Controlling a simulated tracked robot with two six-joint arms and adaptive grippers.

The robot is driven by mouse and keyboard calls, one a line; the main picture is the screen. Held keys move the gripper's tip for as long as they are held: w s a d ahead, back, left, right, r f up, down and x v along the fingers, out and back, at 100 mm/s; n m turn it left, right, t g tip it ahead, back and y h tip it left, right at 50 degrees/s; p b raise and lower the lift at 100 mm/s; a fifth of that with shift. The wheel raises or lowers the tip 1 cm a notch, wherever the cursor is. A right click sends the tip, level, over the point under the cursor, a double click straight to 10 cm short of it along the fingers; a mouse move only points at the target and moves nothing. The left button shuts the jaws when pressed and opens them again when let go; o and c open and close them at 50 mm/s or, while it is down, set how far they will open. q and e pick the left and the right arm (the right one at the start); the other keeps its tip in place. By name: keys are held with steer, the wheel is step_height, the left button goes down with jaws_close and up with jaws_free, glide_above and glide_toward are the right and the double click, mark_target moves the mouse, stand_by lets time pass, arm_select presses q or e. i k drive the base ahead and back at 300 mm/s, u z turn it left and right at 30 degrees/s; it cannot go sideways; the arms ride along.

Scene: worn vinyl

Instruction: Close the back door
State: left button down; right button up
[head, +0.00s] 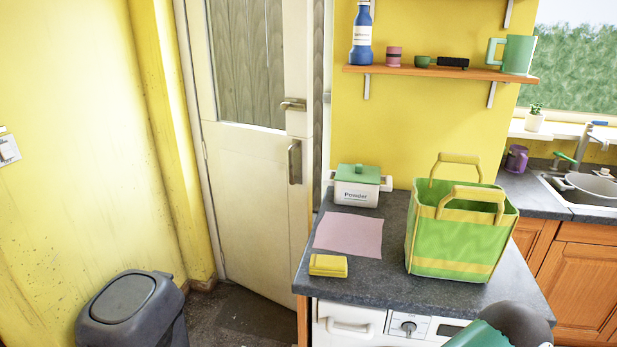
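The back door (250,205) is a cream door with a glazed upper half, in the left middle of the head view. It stands ajar, swung inward from its left side. A strip of grey wooden fence shows through the gap at its right edge. Neither of my grippers is in view.
A dark grey bin (131,312) stands left of the door. The worktop (385,280) on the right holds a powder box (357,190), pink cloth (349,234), yellow sponge (328,265) and green bag (455,240). Dark floor (235,312) is free before the door.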

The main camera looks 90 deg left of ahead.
mark_target(261, 179)
steer(key=u, duration=0.1)
steer(key=k, duration=1.45)
steer(key=u, duration=1.4)
steer(key=i, duration=1)
steer(key=u, duration=0.05)
